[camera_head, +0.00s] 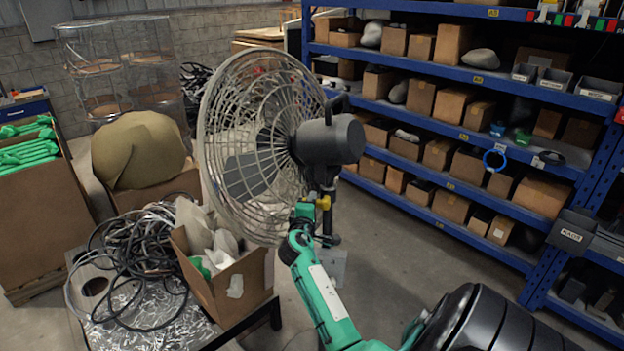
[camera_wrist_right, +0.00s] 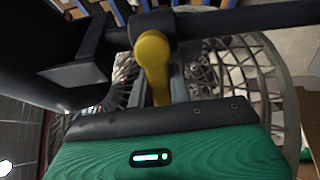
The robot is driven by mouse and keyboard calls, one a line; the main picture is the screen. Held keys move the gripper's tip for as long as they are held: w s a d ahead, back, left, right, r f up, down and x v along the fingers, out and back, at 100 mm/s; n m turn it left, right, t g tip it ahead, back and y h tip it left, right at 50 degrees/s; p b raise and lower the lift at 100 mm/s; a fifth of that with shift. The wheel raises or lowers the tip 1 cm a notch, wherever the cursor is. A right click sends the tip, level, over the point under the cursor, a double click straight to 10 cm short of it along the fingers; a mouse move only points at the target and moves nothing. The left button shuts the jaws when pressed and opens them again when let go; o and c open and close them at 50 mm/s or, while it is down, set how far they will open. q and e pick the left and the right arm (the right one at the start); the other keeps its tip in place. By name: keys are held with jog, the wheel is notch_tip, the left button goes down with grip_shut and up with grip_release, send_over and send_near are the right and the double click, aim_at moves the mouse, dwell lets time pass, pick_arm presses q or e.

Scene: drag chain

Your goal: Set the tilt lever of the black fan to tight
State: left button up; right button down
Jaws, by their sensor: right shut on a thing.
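The black fan has a dark motor housing (camera_head: 328,140) and a round pale wire cage (camera_head: 225,150) facing left, on a dark stand. Its yellow tilt lever (camera_head: 323,202) is below the housing. In the right wrist view the lever (camera_wrist_right: 153,60) has a rounded top beside a dark bar, and its lower part runs down between my fingers. My right gripper (camera_head: 308,209) reaches up from below and is shut on the lever. The fingertips are small and partly hidden in the head view. My left gripper is not in view.
Blue shelving (camera_head: 470,135) with several cardboard boxes stands at the right. A table with black cables (camera_head: 135,255) and an open carton (camera_head: 235,285) is left of my right arm. Grey floor (camera_head: 400,235) is clear between fan and shelving.

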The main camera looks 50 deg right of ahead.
jog(key=c, duration=1.3)
grip_release()
jog(key=shift+s+a+f, duration=0.15)
jog(key=shift+s+a, duration=0.05)
jog(key=shift+a, duration=0.2)
jog(key=b+v, duration=0.4)
jog(key=v, duration=0.9)
jog(key=shift+d, duration=0.1)
